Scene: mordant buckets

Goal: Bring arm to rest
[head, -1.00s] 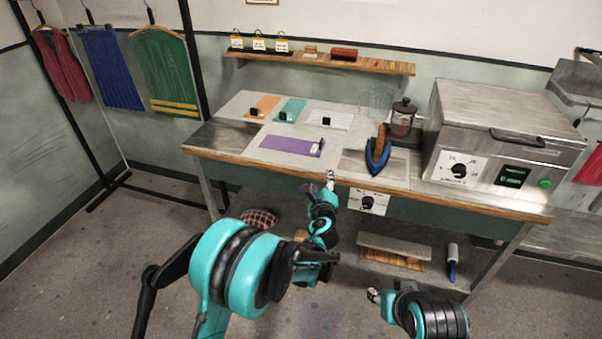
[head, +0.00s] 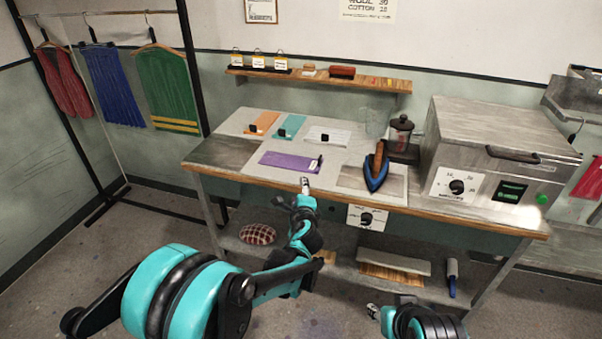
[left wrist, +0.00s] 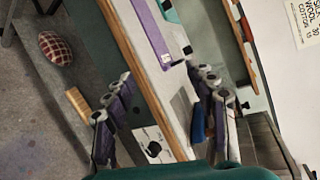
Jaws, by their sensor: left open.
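My left arm, teal and black, comes in from the lower left in the head view. Its gripper (head: 305,186) is at the table's front edge, just below the purple cloth (head: 290,162). In the left wrist view its fingers (left wrist: 160,112) are spread wide with nothing between them, and the table edge runs behind the gap. My right gripper (head: 373,311) is low at the bottom of the head view, in front of the table and apart from it. It is too small there to tell whether it is open.
The table (head: 225,155) bears orange, teal and white cloths, a blue iron (head: 376,168) and a large metal press (head: 500,140). A lower shelf holds a checked cushion (head: 257,234) and a roller (head: 452,277). Garments hang at left. The floor at lower left is clear.

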